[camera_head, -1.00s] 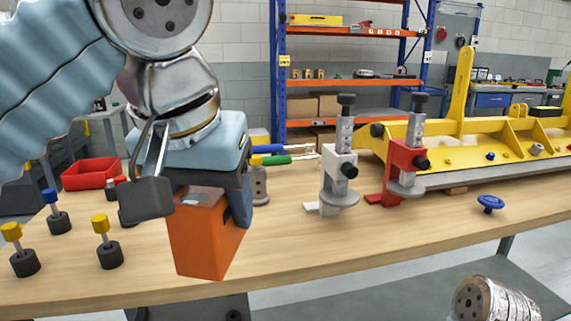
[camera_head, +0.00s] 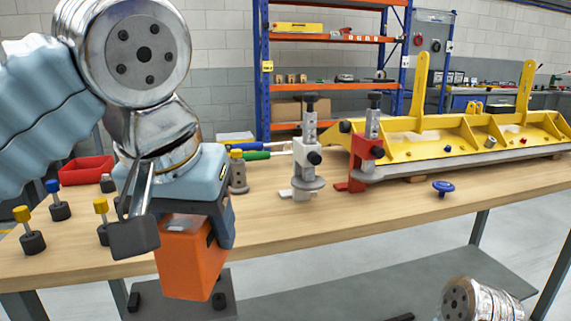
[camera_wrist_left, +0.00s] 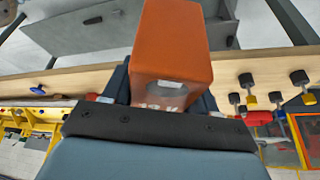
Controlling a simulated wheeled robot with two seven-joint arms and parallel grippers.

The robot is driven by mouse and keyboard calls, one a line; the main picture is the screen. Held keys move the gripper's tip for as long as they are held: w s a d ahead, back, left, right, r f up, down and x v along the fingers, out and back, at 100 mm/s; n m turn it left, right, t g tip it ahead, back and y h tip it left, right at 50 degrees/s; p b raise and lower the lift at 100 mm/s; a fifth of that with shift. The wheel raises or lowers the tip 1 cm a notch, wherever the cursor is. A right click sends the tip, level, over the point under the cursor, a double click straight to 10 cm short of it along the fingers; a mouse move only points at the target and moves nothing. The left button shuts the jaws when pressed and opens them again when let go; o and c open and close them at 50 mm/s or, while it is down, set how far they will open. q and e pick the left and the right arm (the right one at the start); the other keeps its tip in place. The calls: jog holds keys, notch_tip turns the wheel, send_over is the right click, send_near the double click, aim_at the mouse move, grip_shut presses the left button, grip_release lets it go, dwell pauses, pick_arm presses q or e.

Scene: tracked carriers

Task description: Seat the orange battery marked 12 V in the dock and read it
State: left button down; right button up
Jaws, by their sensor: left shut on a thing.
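The orange battery (camera_head: 190,268) is a boxy block held below my left gripper (camera_head: 182,226), in front of the bench's near edge in the head view. The gripper is shut on it, with a dark finger on each side. The left wrist view also shows the battery (camera_wrist_left: 172,38) between the dark fingers, with a pale label and a recess at its near end. I cannot read a 12 V mark. I cannot make out a dock in these views. My right gripper is out of view.
Several pegs with yellow or blue caps (camera_head: 55,200) and a red tray (camera_head: 87,170) occupy the bench's left. A white clamp (camera_head: 306,165), a red clamp (camera_head: 367,150) and a long yellow frame (camera_head: 450,140) stand right. The front middle of the wooden bench (camera_head: 350,215) is clear.

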pick_arm(q)
jog(key=w+a+f, duration=0.3)
jog(key=w+f, duration=0.2)
jog(key=f, duration=1)
jog(key=w+a+f, duration=0.3)
jog(key=w+f, duration=0.2)
jog(key=f, duration=1)
jog(key=w+a+f+n, duration=0.1)
jog(key=w+a+f, duration=0.3)
jog(key=f, duration=1.1)
jog(key=shift+w+f, duration=0.25)
jog(key=shift+w, duration=0.85)
jog(key=shift+a+r, duration=0.1)
jog(key=shift+a, duration=0.05)
